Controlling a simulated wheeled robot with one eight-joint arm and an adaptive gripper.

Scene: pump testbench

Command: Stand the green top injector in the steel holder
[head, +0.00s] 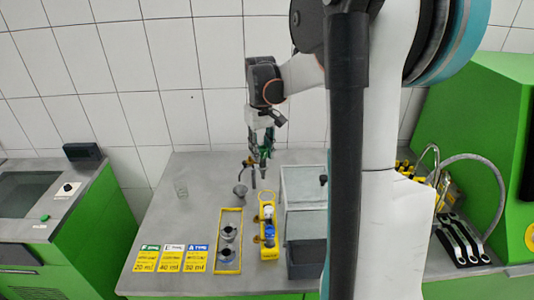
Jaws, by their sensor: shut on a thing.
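My gripper (263,140) hangs above the back part of the grey bench. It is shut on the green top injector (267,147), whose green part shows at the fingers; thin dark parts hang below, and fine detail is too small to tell. A small grey steel cup-like piece (240,190) stands on the bench below and left of the gripper. Two round steel pieces, one of them (228,233), stand inside a yellow-edged frame (230,211) nearer the front. I cannot tell for sure which steel piece is the holder.
A yellow rack (268,197) holds white and blue topped pieces right of the frame. Grey bins (305,186) stand further right. A clear glass (181,190) and three coloured cards (171,258) are at left. My arm hides the bench's middle right.

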